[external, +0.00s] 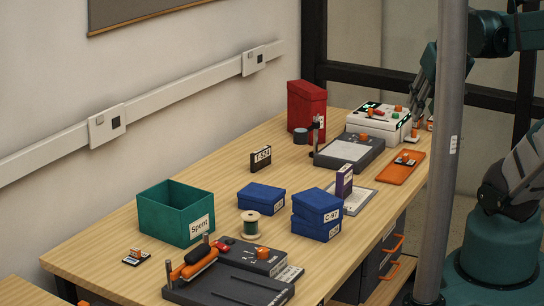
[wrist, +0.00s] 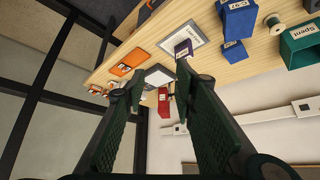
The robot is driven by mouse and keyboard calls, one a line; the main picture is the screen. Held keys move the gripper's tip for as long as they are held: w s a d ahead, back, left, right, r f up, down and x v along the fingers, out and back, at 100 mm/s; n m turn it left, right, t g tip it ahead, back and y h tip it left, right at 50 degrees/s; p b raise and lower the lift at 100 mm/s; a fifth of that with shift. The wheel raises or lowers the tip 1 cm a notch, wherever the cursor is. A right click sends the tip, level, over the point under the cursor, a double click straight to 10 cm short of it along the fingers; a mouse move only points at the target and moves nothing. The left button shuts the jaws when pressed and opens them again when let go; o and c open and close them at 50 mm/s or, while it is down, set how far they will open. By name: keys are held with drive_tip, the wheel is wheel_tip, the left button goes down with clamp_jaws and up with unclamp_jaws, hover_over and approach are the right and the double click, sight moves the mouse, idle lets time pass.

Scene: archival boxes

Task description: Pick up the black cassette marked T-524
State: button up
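The black cassette (external: 261,158) with a white label reading T-524 stands upright on the wooden table in the external view, left of the red box. I cannot make it out in the wrist view, where a finger may hide it. My gripper (wrist: 160,78) is open and empty in the wrist view, its two dark green fingers apart. In the external view my arm hangs at the right end of the table, partly behind a grey pole, far from the cassette.
A red box (external: 306,108), a grey device (external: 348,152) and a white control box (external: 378,124) stand toward the right. Blue boxes (external: 261,198), a thread spool (external: 250,225) and a green Spent bin (external: 165,222) lie nearer. Bare tabletop surrounds the cassette.

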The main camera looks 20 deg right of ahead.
drive_tip(key=shift+c, duration=0.3)
drive_tip(key=w+a+r+n+g, duration=0.15)
drive_tip(key=w+n, duration=0.25)
drive_tip(key=w, duration=0.4)
drive_tip(key=w+a+r+n, duration=0.2)
drive_tip(key=w+r+n, duration=0.1)
drive_tip(key=w, duration=0.4)
drive_tip(key=n+g+h+b, duration=0.2)
drive_tip(key=n+g+h, duration=0.1)
drive_tip(key=n, duration=1.6)
hover_over(258, 152)
wheel_tip(258, 152, down, 28)
drive_tip(key=shift+s+a+r, duration=0.1)
drive_tip(key=shift+s, duration=0.05)
drive_tip(key=shift+a+f, duration=0.25)
drive_tip(key=shift+f, duration=0.2)
drive_tip(key=shift+h, duration=0.3)
